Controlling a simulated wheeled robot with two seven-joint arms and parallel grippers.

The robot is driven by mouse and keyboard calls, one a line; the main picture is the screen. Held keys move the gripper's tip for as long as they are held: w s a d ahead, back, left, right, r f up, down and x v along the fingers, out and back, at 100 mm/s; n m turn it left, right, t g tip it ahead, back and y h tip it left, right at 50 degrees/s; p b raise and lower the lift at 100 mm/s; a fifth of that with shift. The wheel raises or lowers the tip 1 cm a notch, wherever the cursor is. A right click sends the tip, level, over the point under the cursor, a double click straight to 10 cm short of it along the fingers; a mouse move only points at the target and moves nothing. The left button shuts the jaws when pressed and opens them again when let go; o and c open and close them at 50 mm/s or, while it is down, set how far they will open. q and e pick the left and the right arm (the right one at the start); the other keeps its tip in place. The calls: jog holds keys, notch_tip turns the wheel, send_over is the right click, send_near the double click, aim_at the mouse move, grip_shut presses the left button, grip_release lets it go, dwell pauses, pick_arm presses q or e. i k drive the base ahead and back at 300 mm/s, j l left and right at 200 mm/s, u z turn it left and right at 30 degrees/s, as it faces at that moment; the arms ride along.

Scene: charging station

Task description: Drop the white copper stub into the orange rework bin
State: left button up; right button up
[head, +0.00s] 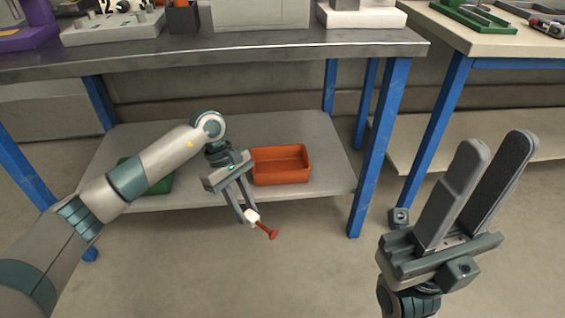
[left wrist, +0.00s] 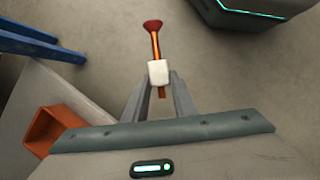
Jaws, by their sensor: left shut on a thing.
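The white copper stub (head: 251,216) is a small white block with a copper-red rod through it and a red flared end. My left gripper (head: 246,214) is shut on it and holds it in the air in front of the lower shelf. In the left wrist view the stub (left wrist: 158,72) sits between the fingertips, its flared end pointing away. The orange rework bin (head: 283,180) stands on the lower shelf, open at the top and apparently empty, behind and right of the stub. Its edge also shows in the left wrist view (left wrist: 50,138). My right gripper (head: 496,150) is open and empty at the right.
The lower shelf (head: 325,150) lies under a metal worktop (head: 290,48) on blue legs (head: 378,145). A green bin (head: 160,184) on the shelf is partly hidden behind my left arm. A second table (head: 500,42) stands at the right. Bare floor lies in front.

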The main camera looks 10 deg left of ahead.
aim_at(280, 165)
jog(key=i, duration=1.15)
